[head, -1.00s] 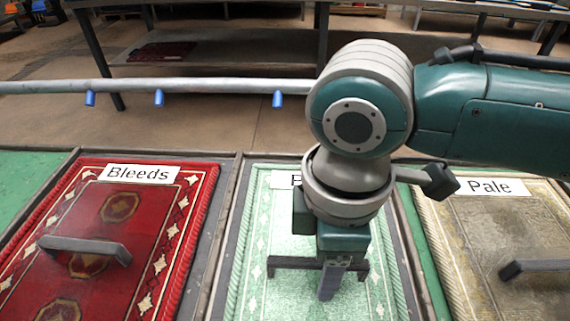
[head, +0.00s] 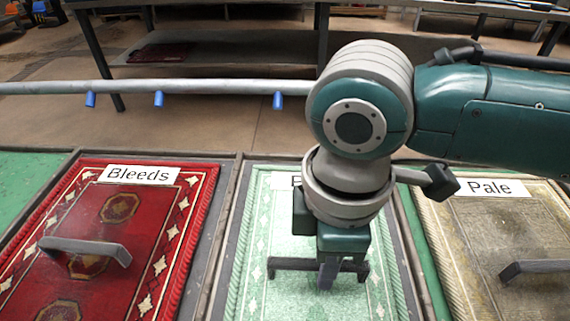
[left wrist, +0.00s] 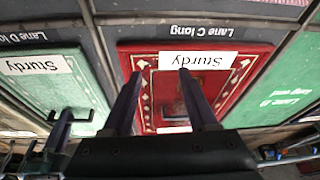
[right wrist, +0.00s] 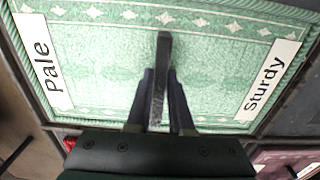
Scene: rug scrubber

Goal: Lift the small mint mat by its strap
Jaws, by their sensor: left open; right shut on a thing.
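The small mint mat (head: 262,230) has a pale patterned border and lies flat between a red mat and a beige mat. Its dark bar-like strap (head: 290,263) stands over its middle. My right gripper (head: 328,280) points down and is shut on the strap. The right wrist view shows the strap (right wrist: 163,50) between the fingers, with the mint mat (right wrist: 105,60) beneath. Labels there read "Pale" and "Sturdy"; the head view label is mostly hidden by my right arm. My left gripper (left wrist: 160,78) is open and empty above a red mat (left wrist: 240,75) labelled "Sturdy".
In the head view, the red mat (head: 110,215) labelled "Bleeds" and the beige mat (head: 490,225) labelled "Pale" have straps. Grey frames separate the mats. A pipe (head: 200,86) with blue nozzles runs behind them. A green mat (left wrist: 45,80) shows in the left wrist view.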

